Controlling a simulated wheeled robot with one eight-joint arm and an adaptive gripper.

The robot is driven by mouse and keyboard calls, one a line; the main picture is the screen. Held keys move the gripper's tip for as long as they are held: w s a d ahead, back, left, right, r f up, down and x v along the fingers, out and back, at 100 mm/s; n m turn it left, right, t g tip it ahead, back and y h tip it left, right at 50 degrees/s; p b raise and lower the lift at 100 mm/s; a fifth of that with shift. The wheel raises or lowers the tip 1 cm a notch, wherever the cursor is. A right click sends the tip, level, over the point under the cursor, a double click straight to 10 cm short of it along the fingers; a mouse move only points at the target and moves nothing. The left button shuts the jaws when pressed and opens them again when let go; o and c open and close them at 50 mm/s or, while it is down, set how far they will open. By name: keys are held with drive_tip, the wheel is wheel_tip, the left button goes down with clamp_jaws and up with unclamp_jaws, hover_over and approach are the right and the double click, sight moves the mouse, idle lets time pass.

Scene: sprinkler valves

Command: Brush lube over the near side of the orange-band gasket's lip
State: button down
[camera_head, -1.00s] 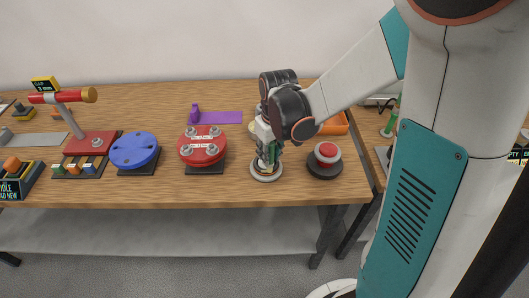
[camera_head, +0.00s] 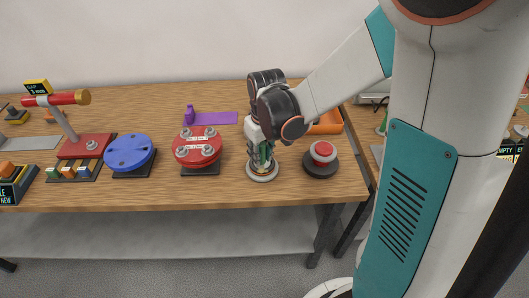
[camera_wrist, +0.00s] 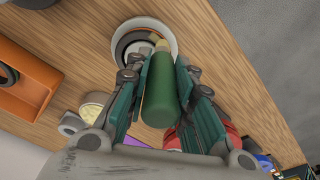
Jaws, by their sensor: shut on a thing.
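My gripper (camera_wrist: 158,88) is shut on a brush with a thick green handle (camera_wrist: 159,97) and a brass-coloured ferrule (camera_wrist: 162,46). In the head view, my gripper (camera_head: 262,153) points down over a pale round fitting (camera_head: 262,175) near the bench's front edge. In the wrist view, the fitting's light rim (camera_wrist: 119,33) surrounds dark and orange-brown rings, where the gasket (camera_wrist: 124,47) seems to sit. The brush head is over the fitting's opening. The bristles are small, and I cannot tell whether they touch the lip. The handle and fingers hide part of the fitting.
A red button on a dark base (camera_head: 321,160) stands right of the fitting. A red bolted flange (camera_head: 197,148) and a blue disc (camera_head: 129,153) stand left. Bare wood lies between the flange and fitting.

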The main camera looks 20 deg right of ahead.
drive_tip(key=shift+w+a, duration=0.15)
drive_tip(key=shift+a, duration=0.25)
drive_tip(key=shift+d, duration=0.2)
drive_tip(key=shift+s+d, duration=0.2)
drive_tip(key=shift+d, duration=0.3)
drive_tip(key=shift+s+d, duration=0.2)
drive_tip(key=shift+d, duration=0.3)
drive_tip(key=shift+a, duration=0.15)
drive_tip(key=shift+w+a, duration=0.2)
drive_tip(key=shift+a, duration=0.35)
drive_tip(key=shift+w+a, duration=0.2)
drive_tip(key=shift+a, duration=0.3)
drive_tip(key=shift+d, duration=0.15)
